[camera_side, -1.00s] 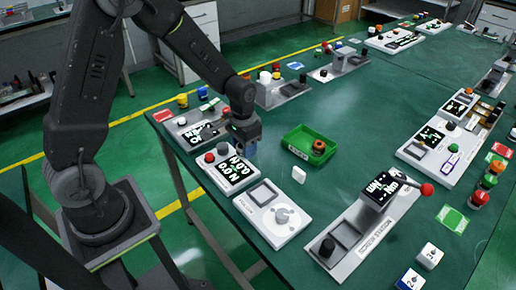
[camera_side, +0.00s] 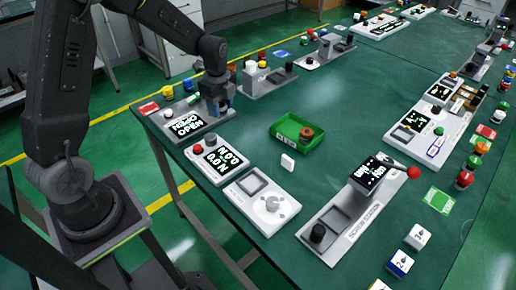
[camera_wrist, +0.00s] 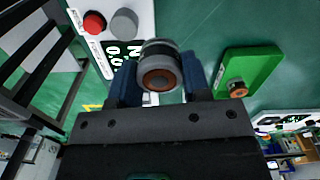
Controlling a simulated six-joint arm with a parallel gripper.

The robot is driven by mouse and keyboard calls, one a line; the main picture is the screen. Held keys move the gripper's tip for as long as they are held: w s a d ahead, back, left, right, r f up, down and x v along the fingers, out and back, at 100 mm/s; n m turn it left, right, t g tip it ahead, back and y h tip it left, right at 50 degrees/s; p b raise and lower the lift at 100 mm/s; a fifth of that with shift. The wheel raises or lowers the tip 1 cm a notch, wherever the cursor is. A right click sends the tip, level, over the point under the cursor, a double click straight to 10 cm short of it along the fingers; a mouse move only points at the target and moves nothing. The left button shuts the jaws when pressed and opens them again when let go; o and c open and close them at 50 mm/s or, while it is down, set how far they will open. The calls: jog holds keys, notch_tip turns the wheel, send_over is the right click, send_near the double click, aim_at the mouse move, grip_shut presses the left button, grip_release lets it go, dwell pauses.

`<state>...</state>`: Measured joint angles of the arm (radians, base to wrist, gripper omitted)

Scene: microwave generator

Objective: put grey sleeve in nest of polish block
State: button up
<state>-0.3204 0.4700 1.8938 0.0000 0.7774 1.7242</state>
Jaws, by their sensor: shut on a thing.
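My gripper (camera_side: 216,108) is over the far left of the bench, by the right end of a small screen station. In the wrist view its two blue fingers (camera_wrist: 160,88) are shut on the grey sleeve (camera_wrist: 158,50), a short round part with a copper-coloured ring at its near end. The sleeve is hard to make out in the side view. A pale block (camera_side: 262,197) with a square grey recess and a white dial stands on the near side of the bench, apart from my gripper. Its label is too small to read, so I cannot confirm it is the polish block.
A green tray (camera_side: 283,130) holds a copper-coloured ring part (camera_side: 307,134). A screen station (camera_side: 216,158) with a red button stands between my gripper and the pale block. A long screw station (camera_side: 352,215) with a red-knobbed lever is right.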

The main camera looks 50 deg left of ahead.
jog(key=shift+a+r+m, duration=0.15)
jog(key=shift+a+m, duration=0.1)
jog(key=shift+m, duration=0.25)
send_over(258, 149)
notch_tip(258, 149, down, 7)
jog(key=shift+w+f, duration=0.1)
jog(key=shift+f, duration=1.75)
jog(key=shift+f, duration=0.1)
jog(key=o, duration=0.9)
jog(key=shift+f, duration=0.1)
jog(key=shift+o, duration=0.2)
